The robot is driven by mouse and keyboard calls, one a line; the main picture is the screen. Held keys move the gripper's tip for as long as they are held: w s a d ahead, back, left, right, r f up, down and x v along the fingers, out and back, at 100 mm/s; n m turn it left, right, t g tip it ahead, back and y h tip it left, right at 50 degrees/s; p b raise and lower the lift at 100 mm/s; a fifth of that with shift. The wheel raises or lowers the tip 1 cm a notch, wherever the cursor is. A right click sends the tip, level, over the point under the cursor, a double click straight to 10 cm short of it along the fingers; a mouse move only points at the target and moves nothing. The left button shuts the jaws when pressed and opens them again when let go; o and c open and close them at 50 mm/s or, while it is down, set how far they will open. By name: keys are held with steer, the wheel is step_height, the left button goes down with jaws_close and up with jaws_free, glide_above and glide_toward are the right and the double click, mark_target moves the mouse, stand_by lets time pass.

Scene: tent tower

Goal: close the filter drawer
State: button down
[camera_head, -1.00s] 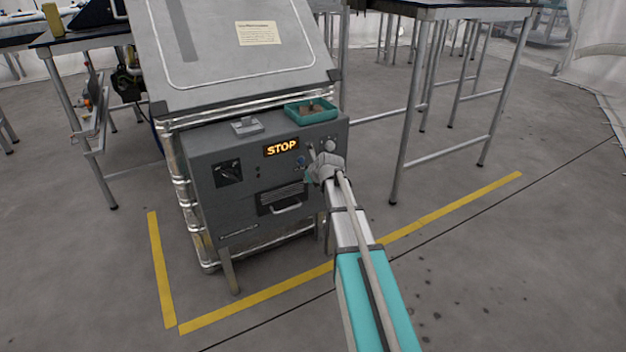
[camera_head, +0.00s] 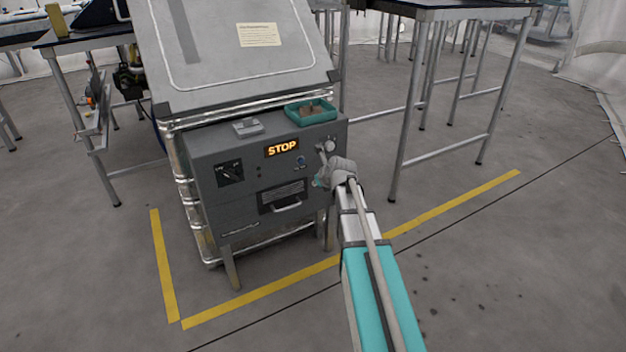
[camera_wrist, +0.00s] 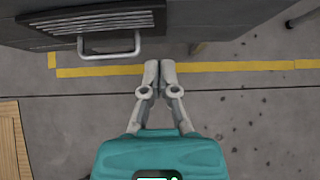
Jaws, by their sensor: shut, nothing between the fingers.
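The filter drawer (camera_head: 283,195) is a dark slotted panel with a pale bar handle (camera_head: 287,207), low on the front of the grey machine. In the wrist view the slotted front (camera_wrist: 95,22) and its handle (camera_wrist: 110,50) show at upper left. I cannot tell how far the drawer stands out from the machine. My gripper (camera_wrist: 160,68) is shut and empty, with its fingertips together, to the right of the handle and apart from it. In the head view my gripper (camera_head: 319,182) is in front of the machine's right side, partly hidden by my wrist.
A metal-legged table (camera_head: 400,140) stands to the right.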

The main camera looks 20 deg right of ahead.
steer(key=p+v, duration=0.3)
steer(key=v, duration=0.3)
steer(key=shift+s+p, duration=0.15)
steer(key=shift+p, duration=0.25)
stand_by(0.3)
steer(key=s+a+f+n+g, duration=0.25)
steer(key=s+a+n, duration=0.35)
steer(key=n, duration=0.5)
steer(key=s+a+f+n+g+h, duration=0.1)
steer(key=s+a+n+g, duration=0.25)
steer(key=s+n, duration=0.65)
steer(key=s+a+f+n+g, duration=0.1)
steer(key=s+a+n+g, duration=0.3)
steer(key=n, duration=0.9)
step_height(320, 180, up, 35)
steer(key=s+a+t+p, duration=0.1)
steer(key=p, duration=3.4)
steer(key=shift+a, duration=0.2)
steer(key=shift+s+f, duration=0.1)
steer(key=shift+f, duration=0.05)
